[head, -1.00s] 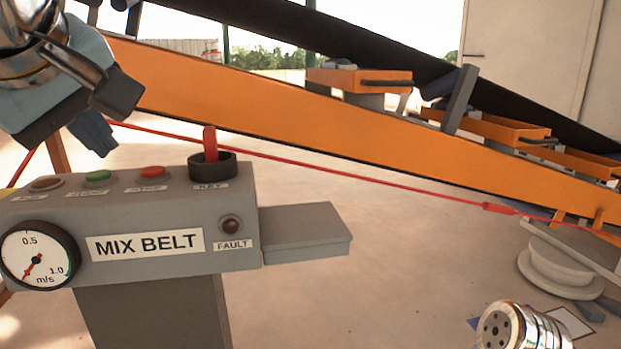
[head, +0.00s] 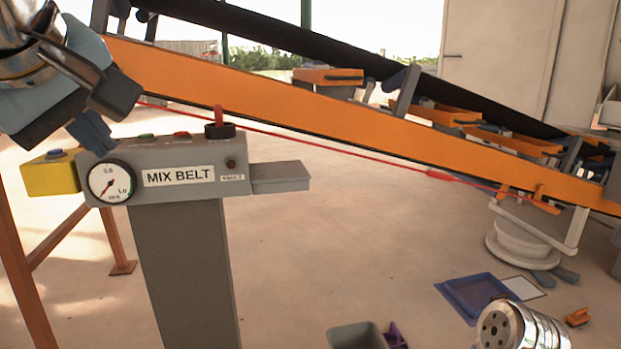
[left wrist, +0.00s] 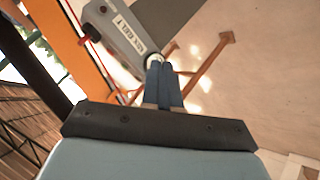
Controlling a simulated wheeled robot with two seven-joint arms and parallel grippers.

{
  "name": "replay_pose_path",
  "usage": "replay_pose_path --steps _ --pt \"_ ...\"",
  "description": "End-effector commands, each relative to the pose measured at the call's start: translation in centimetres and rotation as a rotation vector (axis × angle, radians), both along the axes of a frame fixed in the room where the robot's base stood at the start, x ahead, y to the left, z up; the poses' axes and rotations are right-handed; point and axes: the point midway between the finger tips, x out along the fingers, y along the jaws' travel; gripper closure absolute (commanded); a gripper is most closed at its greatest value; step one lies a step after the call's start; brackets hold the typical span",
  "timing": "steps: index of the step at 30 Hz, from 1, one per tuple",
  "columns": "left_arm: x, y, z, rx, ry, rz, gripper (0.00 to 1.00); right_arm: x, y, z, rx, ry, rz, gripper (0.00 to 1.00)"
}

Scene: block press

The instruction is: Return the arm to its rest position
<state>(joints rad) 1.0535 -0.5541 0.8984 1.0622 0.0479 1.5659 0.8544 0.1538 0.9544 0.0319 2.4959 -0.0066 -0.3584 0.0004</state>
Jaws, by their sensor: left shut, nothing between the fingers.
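My left gripper (head: 92,132) is at the upper left of the head view, shut and empty. Its blue fingers also show pressed together in the left wrist view (left wrist: 164,82). In the head view it overlaps the upper left of the grey MIX BELT console (head: 205,160); I cannot tell the exact gap. The console has a round gauge (head: 110,182), a green button (head: 146,136), a red button (head: 181,134) and a red key switch (head: 218,122). The console also shows in the left wrist view (left wrist: 118,38).
An orange conveyor frame (head: 330,115) slopes across behind the console, with a red cord (head: 350,153) along it. The middle floor is clear.

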Motion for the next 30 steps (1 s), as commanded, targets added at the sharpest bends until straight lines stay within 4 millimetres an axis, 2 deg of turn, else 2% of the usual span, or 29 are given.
replay_pose_path --steps 11,16,20,23,26,29,30 --pt "3.2 3.9 -2.3 -0.050 0.001 -0.047 1.00 0.0 0.0 0.0 0.000 0.000 0.000 0.33" --pt "5.9 6.6 -4.6 -0.086 0.005 -0.082 1.00 0.0 0.0 0.0 0.000 0.000 0.000 0.33" --pt "8.6 8.8 -7.6 -0.120 0.012 -0.116 1.00 0.0 0.0 0.0 0.000 0.000 0.000 0.33" --pt "11.2 10.5 -10.9 -0.151 0.022 -0.151 1.00 0.0 0.0 0.0 0.000 0.000 0.000 0.33" --pt "14.4 11.8 -15.8 -0.185 0.042 -0.198 1.00 0.0 0.0 0.0 0.000 0.000 0.000 0.33" --pt "17.9 12.2 -22.6 -0.222 0.071 -0.255 1.00 0.0 0.0 0.0 0.000 0.000 0.000 0.33" --pt "19.1 12.0 -25.4 -0.234 0.084 -0.277 1.00 0.0 0.0 0.0 0.000 0.000 0.000 0.33"
